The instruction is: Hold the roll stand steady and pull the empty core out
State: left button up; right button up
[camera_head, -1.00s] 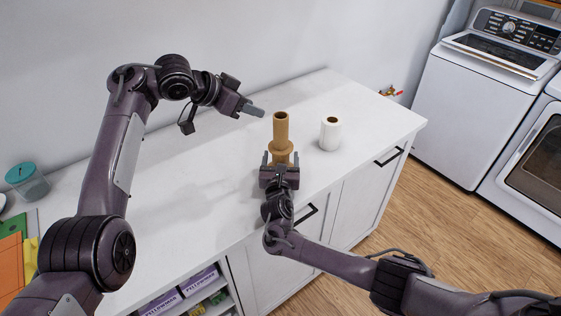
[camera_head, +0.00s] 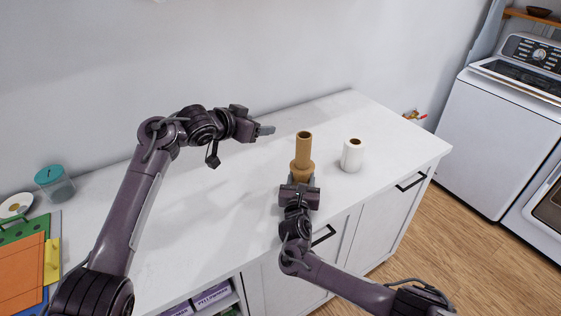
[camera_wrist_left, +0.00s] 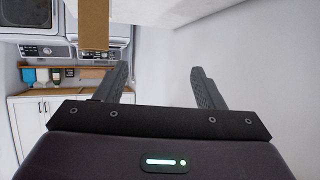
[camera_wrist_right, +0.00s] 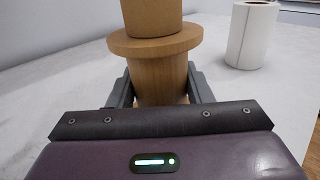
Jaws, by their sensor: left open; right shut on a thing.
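The wooden roll stand (camera_head: 302,170) stands upright on the white counter, with the brown empty core (camera_head: 304,148) upright on top of it. My right gripper (camera_head: 301,184) is shut on the stand's lower body; in the right wrist view its fingers sit either side of the stand (camera_wrist_right: 160,78), below the flange, with the core (camera_wrist_right: 152,14) above. My left gripper (camera_head: 266,130) is open and empty, to the left of the core's upper part and apart from it. In the left wrist view the core (camera_wrist_left: 94,22) shows as a brown strip at the top, beyond the open fingers (camera_wrist_left: 165,88).
A white paper roll (camera_head: 352,155) stands on the counter (camera_head: 205,220) just right of the stand. The counter between is clear. A washer (camera_head: 505,125) stands at the right.

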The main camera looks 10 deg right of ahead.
pick_arm(q)
notch_tip(320, 180, down, 2)
jog(key=s+t+h, duration=0.1)
jog(key=s+t, duration=0.1)
jog(key=n+t+h, duration=0.1)
jog(key=t+h, duration=0.1)
jog(key=h, duration=0.1)
send_near(304, 135)
jog(key=x, duration=0.5)
jog(key=r+x, duration=0.1)
jog(key=x, duration=0.2)
jog(key=shift+s+d+r, duration=0.15)
jog(key=shift+s+d, duration=0.1)
jog(key=shift+d, duration=0.2)
jog(key=shift+c, duration=0.3)
jog(key=c, duration=1.1)
jog(key=shift+r, duration=0.1)
jog(key=shift+r, duration=5.7)
